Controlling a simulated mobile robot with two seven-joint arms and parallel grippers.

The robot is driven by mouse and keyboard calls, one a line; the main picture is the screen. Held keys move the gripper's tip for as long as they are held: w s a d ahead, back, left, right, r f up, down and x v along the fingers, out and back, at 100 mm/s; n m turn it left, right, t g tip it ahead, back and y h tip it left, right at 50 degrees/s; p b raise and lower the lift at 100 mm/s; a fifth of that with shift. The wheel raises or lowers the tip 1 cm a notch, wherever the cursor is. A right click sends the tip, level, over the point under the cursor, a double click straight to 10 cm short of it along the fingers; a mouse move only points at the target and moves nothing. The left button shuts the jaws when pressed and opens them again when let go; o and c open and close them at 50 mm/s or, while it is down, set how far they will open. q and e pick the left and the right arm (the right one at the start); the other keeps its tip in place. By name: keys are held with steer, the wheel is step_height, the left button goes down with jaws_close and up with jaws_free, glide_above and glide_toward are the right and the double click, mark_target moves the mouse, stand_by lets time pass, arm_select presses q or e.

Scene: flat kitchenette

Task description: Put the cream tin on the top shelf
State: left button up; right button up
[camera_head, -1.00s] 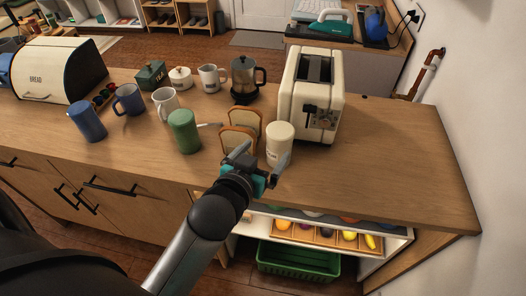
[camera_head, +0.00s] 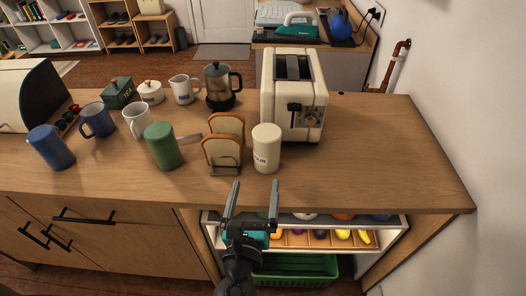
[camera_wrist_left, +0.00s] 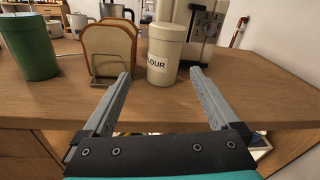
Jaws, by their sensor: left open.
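The cream tin (camera_head: 266,150) stands upright on the counter, just in front of the toaster and right of the bread slices in their rack. My left gripper (camera_head: 255,184) is open and empty at the counter's front edge. Its fingers point at the tin, which stands beyond the fingertips and apart from them. The open shelf unit (camera_head: 405,228) is under the counter; its upper level is partly hidden by the countertop and my gripper. My right gripper is not in view.
The bread rack (camera_head: 224,165) and green canister (camera_head: 162,148) stand left of the tin. The toaster (camera_head: 294,95) is close behind it. Several mugs stand farther left. Fruit and a green crate (camera_head: 300,268) are lower in the unit. The counter's right side is clear.

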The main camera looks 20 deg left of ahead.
mark_target(265, 155)
arm_select(q)
steer(key=w+m, duration=0.1)
steer(key=w, duration=0.2)
steer(key=w+m, duration=0.1)
steer(key=w, duration=0.5)
steer(key=shift+w+a+m+t+h, duration=0.1)
steer(key=shift+a+m+t+h, duration=0.2)
steer(key=shift+a+m+t, duration=0.1)
steer(key=shift+w+a+r, duration=0.1)
steer(key=shift+w+a, duration=0.05)
steer(key=shift+w, duration=0.75)
steer(key=shift+w+a+r, duration=0.1)
steer(key=shift+w+a, duration=0.1)
steer(key=shift+w, duration=0.7)
steer(key=shift+w+a+r, duration=0.1)
steer(key=shift+w+a, duration=0.05)
steer(key=shift+w, duration=0.75)
steer(key=c, duration=1.4)
steer(key=shift+r, duration=0.1)
jaws_close()
